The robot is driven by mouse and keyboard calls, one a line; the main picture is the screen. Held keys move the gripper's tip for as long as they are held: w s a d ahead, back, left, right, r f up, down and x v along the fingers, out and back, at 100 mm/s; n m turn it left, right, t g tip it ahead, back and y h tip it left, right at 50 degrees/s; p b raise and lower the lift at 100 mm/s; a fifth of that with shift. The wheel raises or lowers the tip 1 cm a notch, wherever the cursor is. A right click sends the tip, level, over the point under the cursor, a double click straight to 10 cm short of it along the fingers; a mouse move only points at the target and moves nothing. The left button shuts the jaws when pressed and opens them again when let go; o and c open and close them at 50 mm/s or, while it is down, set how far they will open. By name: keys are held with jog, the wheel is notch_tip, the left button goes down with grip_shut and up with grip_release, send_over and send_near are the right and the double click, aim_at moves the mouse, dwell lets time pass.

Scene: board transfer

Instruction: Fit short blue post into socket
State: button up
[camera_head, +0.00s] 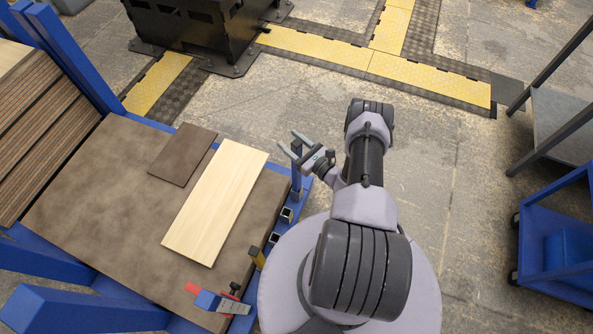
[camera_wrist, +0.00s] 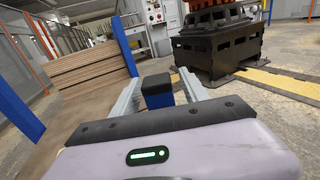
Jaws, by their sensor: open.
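The short blue post (camera_head: 296,172) stands upright at the right edge of the blue frame, and its lower end appears to sit in a socket there. My gripper (camera_head: 295,144) is open at the top of the post. In the wrist view the dark-topped blue post (camera_wrist: 157,92) shows between the two grey fingers of my gripper (camera_wrist: 158,88), with gaps at both sides. Empty square sockets (camera_head: 286,214) line the frame edge nearer my base. How deep the post sits cannot be seen.
A brown-topped table (camera_head: 90,215) carries a pale board (camera_head: 215,200) and a small dark board (camera_head: 183,153). A clamp-like tool (camera_head: 222,303) lies at its front corner. A black machine base (camera_head: 205,30) stands behind. Blue cart (camera_head: 555,245) at right; the floor between is clear.

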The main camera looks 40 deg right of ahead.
jog(key=shift+w, duration=0.15)
grip_shut()
dwell(1.3)
